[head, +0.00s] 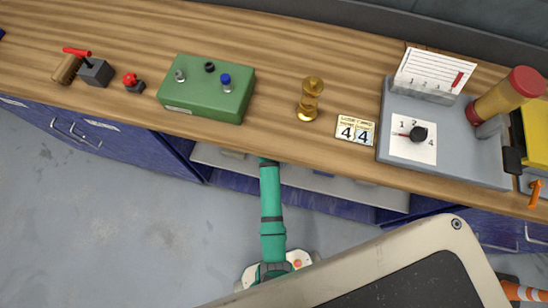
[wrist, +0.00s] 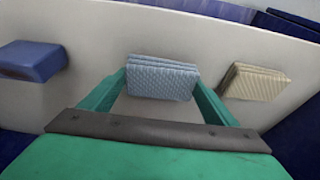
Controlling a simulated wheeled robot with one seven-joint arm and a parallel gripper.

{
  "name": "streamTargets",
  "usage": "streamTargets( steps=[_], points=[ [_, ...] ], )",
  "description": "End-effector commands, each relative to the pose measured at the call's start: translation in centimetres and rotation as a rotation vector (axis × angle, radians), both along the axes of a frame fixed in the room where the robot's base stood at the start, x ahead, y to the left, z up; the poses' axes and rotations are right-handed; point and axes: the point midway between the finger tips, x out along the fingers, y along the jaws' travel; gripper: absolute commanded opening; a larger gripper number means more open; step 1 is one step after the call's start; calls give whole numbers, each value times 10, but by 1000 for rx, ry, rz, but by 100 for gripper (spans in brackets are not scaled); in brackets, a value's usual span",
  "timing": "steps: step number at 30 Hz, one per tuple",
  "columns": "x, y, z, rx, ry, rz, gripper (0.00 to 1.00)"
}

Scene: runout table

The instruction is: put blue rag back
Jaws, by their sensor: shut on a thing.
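The blue rag (wrist: 162,78) is a light blue, folded, textured cloth in the middle of the wrist view. My gripper (wrist: 160,88) has its green fingers on either side of the rag and is shut on it. The rag is at a pale shelf (wrist: 90,20); I cannot tell whether it rests on the shelf or is held just clear. In the head view my green arm reaches under the worktop to the shelf (head: 345,189), and the worktop hides my gripper and the rag.
A beige folded rag (wrist: 255,83) lies right of the blue rag, close to my right finger. A dark blue block (wrist: 32,61) is at left. The wooden worktop (head: 290,60) overhangs the shelf, with a green box (head: 205,100) and brass piece (head: 310,100) on it.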

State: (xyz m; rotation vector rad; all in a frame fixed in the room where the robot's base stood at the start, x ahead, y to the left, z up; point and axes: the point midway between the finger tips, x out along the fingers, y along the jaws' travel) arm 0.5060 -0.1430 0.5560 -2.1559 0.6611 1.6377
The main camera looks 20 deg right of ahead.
Motion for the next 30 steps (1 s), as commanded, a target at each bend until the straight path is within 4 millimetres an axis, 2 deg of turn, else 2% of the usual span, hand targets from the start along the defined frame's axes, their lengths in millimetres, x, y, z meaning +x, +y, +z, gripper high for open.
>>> streamTargets(
  steps=[1,5,17,18,20,30],
  points=[
    [-2,0,-9,2,4,-2,58],
    [-1,0,-21,1,2,-1,58],
    [-1,0,-25,0,0,0,58],
    [-1,0,-25,0,0,0,87],
    [-1,0,-25,0,0,0,100],
    [-1,1,-19,0,-1,0,100]
  ],
)
